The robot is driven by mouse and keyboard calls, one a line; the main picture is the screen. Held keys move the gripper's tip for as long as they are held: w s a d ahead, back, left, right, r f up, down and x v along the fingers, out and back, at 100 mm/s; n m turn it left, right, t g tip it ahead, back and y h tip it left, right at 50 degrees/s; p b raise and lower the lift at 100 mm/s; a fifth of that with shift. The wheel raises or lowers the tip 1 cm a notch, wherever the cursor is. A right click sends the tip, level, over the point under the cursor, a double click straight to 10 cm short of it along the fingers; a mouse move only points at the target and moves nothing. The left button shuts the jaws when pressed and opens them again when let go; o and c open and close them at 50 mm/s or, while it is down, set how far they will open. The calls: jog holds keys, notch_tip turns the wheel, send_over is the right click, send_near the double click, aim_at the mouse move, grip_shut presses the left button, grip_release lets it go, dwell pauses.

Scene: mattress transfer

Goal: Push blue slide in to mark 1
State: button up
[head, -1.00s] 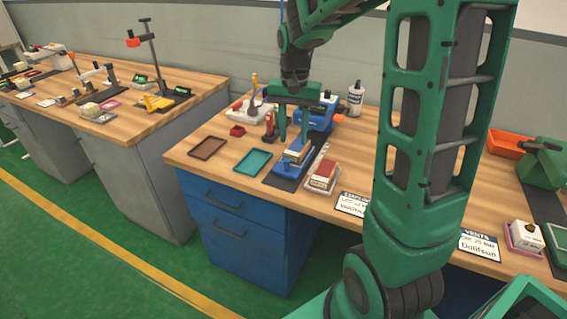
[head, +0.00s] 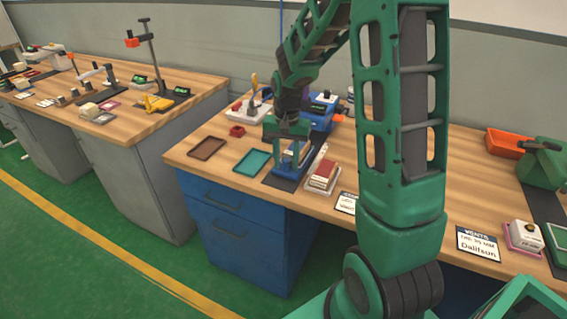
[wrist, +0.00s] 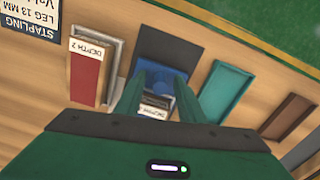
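The blue slide (head: 298,152) sits on a dark mat (head: 284,184) near the front edge of the middle bench. In the wrist view the blue slide (wrist: 160,78) shows between and beyond my fingers, with a pale labelled block (wrist: 155,106) nearer the palm. My gripper (head: 284,160) is down at the slide, its two fingers apart; in the wrist view my gripper (wrist: 156,84) straddles it. I cannot tell whether either finger touches it. The number marks on the slide's track are hidden or too small to read.
A red-and-white block (wrist: 87,75) labelled DEPTH 2 lies in a pale tray beside the mat. A teal tray (head: 253,162) and a brown tray (head: 207,148) lie to the left. A blue machine (head: 318,116) stands behind. A stapling card (head: 345,203) lies to the right.

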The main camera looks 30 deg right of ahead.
jog(key=shift+f, duration=0.15)
jog(key=shift+c, duration=0.6)
grip_shut()
jog(key=w+d, duration=0.1)
jog(key=d, duration=0.1)
jog(key=w+d, duration=0.1)
jog(key=d, duration=0.1)
jog(key=w+d, duration=0.2)
jog(key=shift+o, duration=0.6)
grip_release()
notch_tip(320, 180, up, 11)
